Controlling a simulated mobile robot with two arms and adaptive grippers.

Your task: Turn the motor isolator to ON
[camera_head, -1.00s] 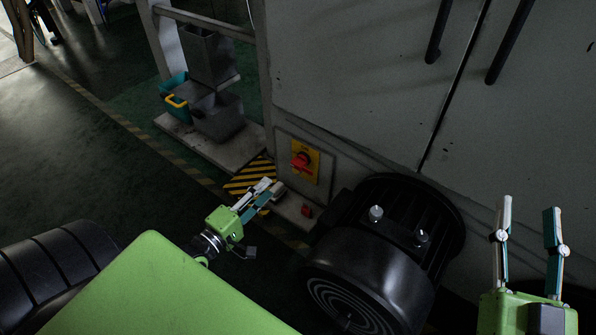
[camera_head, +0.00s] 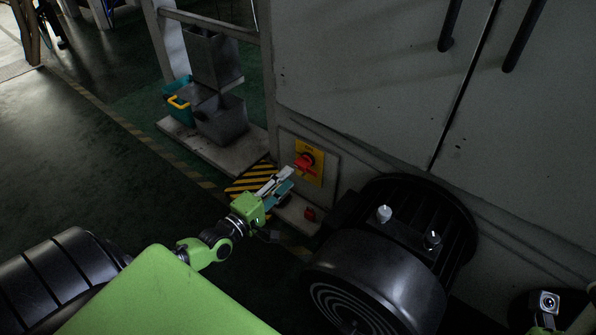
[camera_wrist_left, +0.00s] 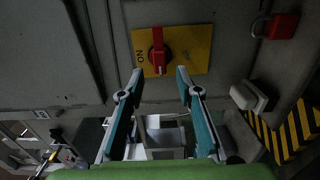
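The motor isolator is a red rotary handle (camera_head: 304,162) on a yellow plate (camera_head: 318,170), set in the grey cabinet's lower panel. In the left wrist view the red handle (camera_wrist_left: 158,52) stands upright in the picture on its yellow plate (camera_wrist_left: 196,48), with "ON" printed at the plate's left. My left gripper (camera_head: 281,180) is just below and left of the handle in the head view. In the left wrist view its two fingers (camera_wrist_left: 153,80) are apart and empty, short of the handle and either side of its lower end. My right gripper is out of view; only a bit of that arm shows at the lower right.
A large black motor (camera_head: 385,260) stands right of the isolator. A red padlock (camera_wrist_left: 279,26) shows beside the plate in the wrist view. Grey bins (camera_head: 220,118) and a teal crate (camera_head: 180,100) sit at the left. Hazard stripes (camera_head: 250,180) mark the floor.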

